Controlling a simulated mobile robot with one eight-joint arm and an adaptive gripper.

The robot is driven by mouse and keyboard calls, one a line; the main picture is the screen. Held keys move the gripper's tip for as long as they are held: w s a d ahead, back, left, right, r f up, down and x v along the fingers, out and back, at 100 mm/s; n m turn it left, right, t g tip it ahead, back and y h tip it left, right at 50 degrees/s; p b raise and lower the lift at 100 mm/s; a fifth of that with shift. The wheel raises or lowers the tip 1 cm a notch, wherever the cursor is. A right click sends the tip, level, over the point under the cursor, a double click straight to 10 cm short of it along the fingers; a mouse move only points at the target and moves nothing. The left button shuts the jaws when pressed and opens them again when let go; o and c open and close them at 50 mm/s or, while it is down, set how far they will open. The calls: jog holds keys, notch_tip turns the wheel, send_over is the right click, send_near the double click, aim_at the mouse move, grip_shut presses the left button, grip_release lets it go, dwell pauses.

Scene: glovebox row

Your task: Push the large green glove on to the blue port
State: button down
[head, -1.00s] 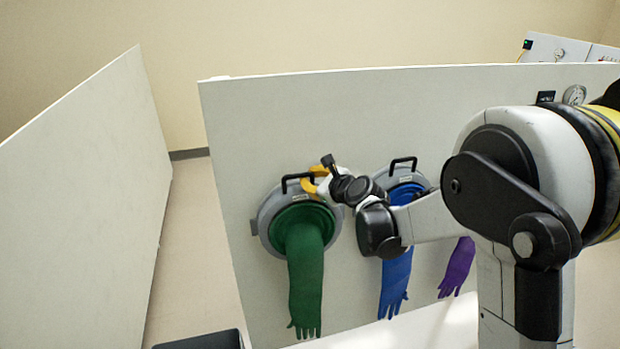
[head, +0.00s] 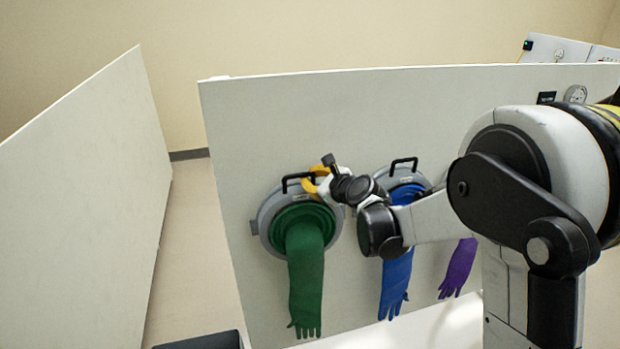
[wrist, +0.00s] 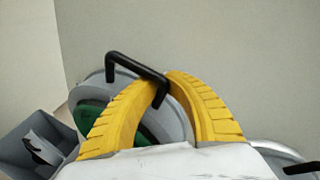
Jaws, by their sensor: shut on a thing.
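The large green glove (head: 306,270) hangs fingers down from a round green cuff inside a grey ring (head: 270,222) on the white panel. The ring has a black handle (head: 290,178) at its top. My gripper (head: 314,184), with yellow fingers, is at the right end of this handle. In the wrist view the fingertips (wrist: 163,84) close around the black handle (wrist: 134,68). Part of the green cuff (wrist: 88,118) shows behind the left finger.
A blue glove (head: 395,285) hangs from a second grey ring with a handle (head: 404,160), close to the right, partly behind my wrist. A purple glove (head: 458,268) hangs farther right. A white panel (head: 80,190) stands at the left, with bare floor (head: 190,240) between.

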jog(key=shift+s+d, duration=0.1)
jog(key=shift+s, duration=0.05)
jog(key=shift+s+d+r, duration=0.1)
jog(key=shift+s+d, duration=0.05)
jog(key=shift+s, duration=0.35)
jog(key=shift+s+d+r, duration=0.15)
jog(key=shift+s+d, duration=0.1)
jog(key=shift+s, duration=0.5)
jog(key=shift+s+d+r, duration=0.1)
jog(key=shift+s+d, duration=0.15)
jog(key=shift+s, duration=0.7)
jog(key=shift+s+d, duration=0.1)
jog(key=shift+s, duration=0.2)
